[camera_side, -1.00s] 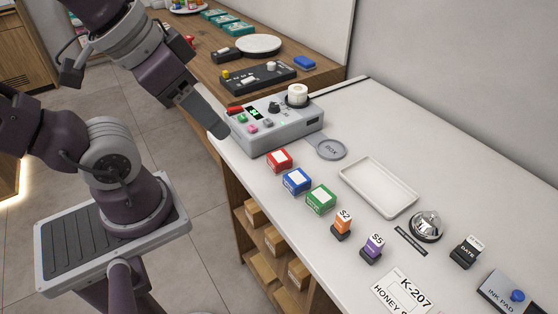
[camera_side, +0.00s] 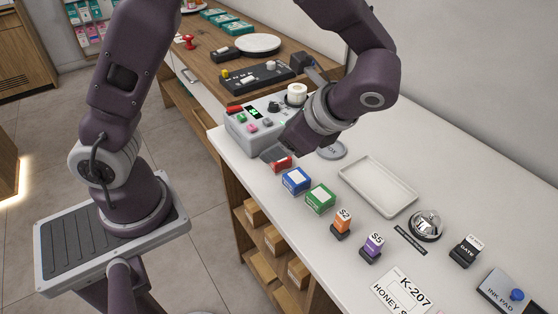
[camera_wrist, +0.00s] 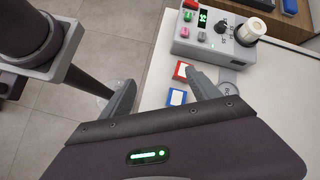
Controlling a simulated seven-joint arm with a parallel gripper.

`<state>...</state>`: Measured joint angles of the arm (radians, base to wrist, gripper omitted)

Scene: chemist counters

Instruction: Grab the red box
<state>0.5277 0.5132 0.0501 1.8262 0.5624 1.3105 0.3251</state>
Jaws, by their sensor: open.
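The red box (camera_side: 282,165) sits on the white counter near its left edge, in front of the grey control device. It is partly hidden by my gripper (camera_side: 272,155), which hangs just above and behind it in the side view. In the wrist view the red box (camera_wrist: 182,71) lies between the directions of my two fingers, beyond the right fingertip. My gripper (camera_wrist: 160,88) is open there, with its fingers wide apart and nothing between them. I cannot tell whether a finger touches the box.
A blue box (camera_side: 296,181) and a green box (camera_side: 320,198) stand in a row beside the red one. The grey control device (camera_side: 240,138) is close behind. A round grey dish (camera_side: 335,150) and a white tray (camera_side: 352,180) lie to the right. Stamps stand nearer the front.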

